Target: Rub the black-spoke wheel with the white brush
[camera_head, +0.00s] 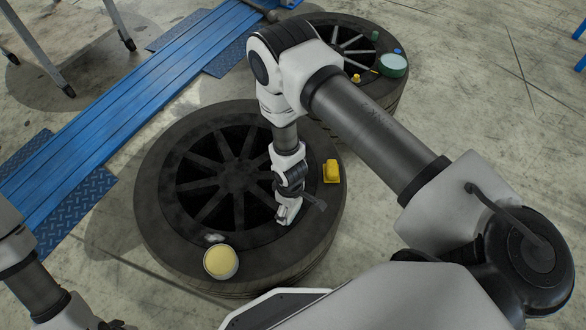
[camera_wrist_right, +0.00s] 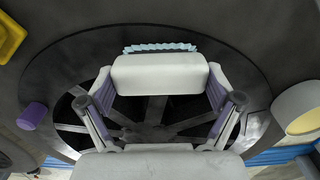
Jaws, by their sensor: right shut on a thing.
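The black-spoke wheel (camera_head: 235,175) lies flat on the floor in the middle of the head view; its dark spokes also show in the wrist view (camera_wrist_right: 160,107). My right gripper (camera_head: 287,215) is over the right, near part of its rim. In the wrist view the right gripper (camera_wrist_right: 160,88) is shut on the white brush (camera_wrist_right: 160,73), a white block with pale blue bristles (camera_wrist_right: 160,48) along its far side. I cannot tell whether the bristles touch the wheel. My left gripper (camera_head: 112,325) is barely visible at the bottom edge; its fingers cannot be made out.
On the tyre are a yellow block (camera_head: 331,172), a round pale-yellow-topped container (camera_head: 220,262) and a small white thing (camera_head: 213,238). A purple cylinder (camera_wrist_right: 33,116) shows in the wrist view. A second wheel (camera_head: 345,45) with silver spokes, bearing small objects, lies behind. A blue ramp (camera_head: 120,95) runs left.

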